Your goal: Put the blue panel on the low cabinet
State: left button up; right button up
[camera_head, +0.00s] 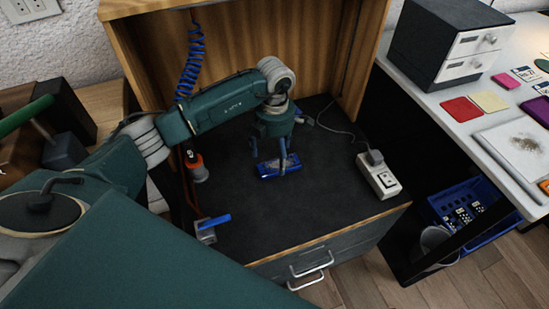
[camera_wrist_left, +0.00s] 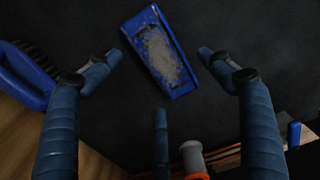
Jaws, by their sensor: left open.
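The blue panel (camera_head: 268,168) is at the fingers of my left gripper (camera_head: 270,156), over the black top of the low wooden cabinet (camera_head: 320,215). In the left wrist view the panel (camera_wrist_left: 160,52) shows a worn, greyish face and lies tilted against the dark surface. My left gripper is open, with its fingers spread on either side of the panel's near end and a third finger below it. Gaps show between the fingers and the panel in that view. I cannot tell how high the fingers are. My right gripper is not in view.
A white power strip (camera_head: 378,175) sits on the cabinet top at right. An orange tool (camera_head: 197,168) and a small vise with a blue handle (camera_head: 212,222) are at left. The front middle of the top is clear. A white desk (camera_head: 440,105) stands at right.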

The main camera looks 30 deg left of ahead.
aim_at(274, 162)
pick_arm(q)
notch_tip(274, 162, up, 9)
jog(key=shift+p, duration=0.45)
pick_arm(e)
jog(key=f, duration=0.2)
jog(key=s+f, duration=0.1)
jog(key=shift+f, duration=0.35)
pick_arm(q)
jog(key=shift+r, duration=0.1)
